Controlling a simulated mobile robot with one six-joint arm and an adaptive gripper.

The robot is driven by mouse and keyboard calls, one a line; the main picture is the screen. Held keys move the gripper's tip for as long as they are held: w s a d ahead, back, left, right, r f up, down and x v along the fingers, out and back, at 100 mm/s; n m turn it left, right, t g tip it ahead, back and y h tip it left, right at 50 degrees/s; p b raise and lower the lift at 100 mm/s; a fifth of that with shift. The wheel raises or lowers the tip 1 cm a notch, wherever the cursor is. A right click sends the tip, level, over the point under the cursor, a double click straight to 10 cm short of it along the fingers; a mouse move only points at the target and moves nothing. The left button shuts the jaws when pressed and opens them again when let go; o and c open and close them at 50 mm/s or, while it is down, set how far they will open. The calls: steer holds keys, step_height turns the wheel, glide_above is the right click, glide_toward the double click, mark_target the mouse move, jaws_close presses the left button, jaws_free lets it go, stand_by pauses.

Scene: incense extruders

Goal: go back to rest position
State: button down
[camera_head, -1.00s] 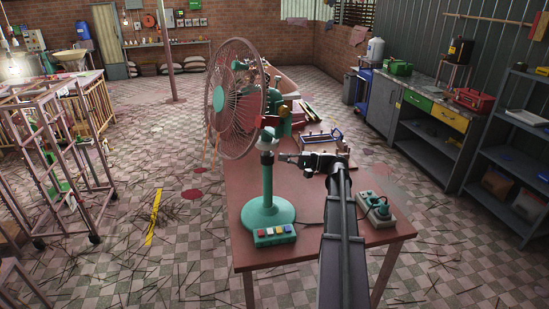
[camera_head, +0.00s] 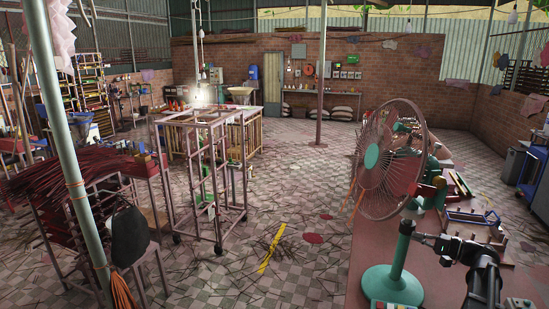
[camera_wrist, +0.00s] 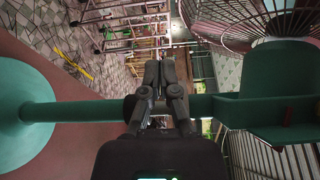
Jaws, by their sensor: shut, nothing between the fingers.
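My gripper (camera_head: 417,237) is at the right of the head view, just right of the upper stand of a green pedestal fan (camera_head: 393,283). In the wrist view the gripper's dark fingers (camera_wrist: 161,68) are closed together and hold nothing. The fan's green stand (camera_wrist: 75,112) runs sideways across the wrist view behind the fingers, and its wire cage is at the upper right. I cannot tell whether the fingers touch the stand.
The fan stands on a reddish table (camera_head: 436,270) with a blue-handled device (camera_head: 473,217) and other parts. A metal frame rack (camera_head: 215,190) stands left. A green post (camera_head: 72,160) and incense bundles (camera_head: 60,180) are further left. Tiled floor between has scattered sticks.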

steer(key=s+a+f+n+g+h, duration=0.25)
steer(key=a+f, duration=0.25)
steer(key=a, duration=0.4)
steer(key=s+a+f+n+g+h, duration=0.1)
steer(key=s+a+f+g+h, duration=0.15)
steer(key=a+f+g, duration=0.4)
steer(key=s+a+f+n+g+h, duration=0.1)
steer(key=s+a+f+n+h, duration=0.2)
steer(key=a, duration=0.7)
steer(key=s+a+f+n+h, duration=0.1)
steer(key=s+a+f+h, duration=0.1)
steer(key=s, duration=0.2)
steer(key=s+a+f+n+g+h, duration=0.1)
steer(key=s+a+h, duration=0.1)
steer(key=s+h, duration=0.1)
steer(key=shift+s+a+f+h, duration=0.3)
steer(key=shift+s+f, duration=0.05)
steer(key=shift+s, duration=0.05)
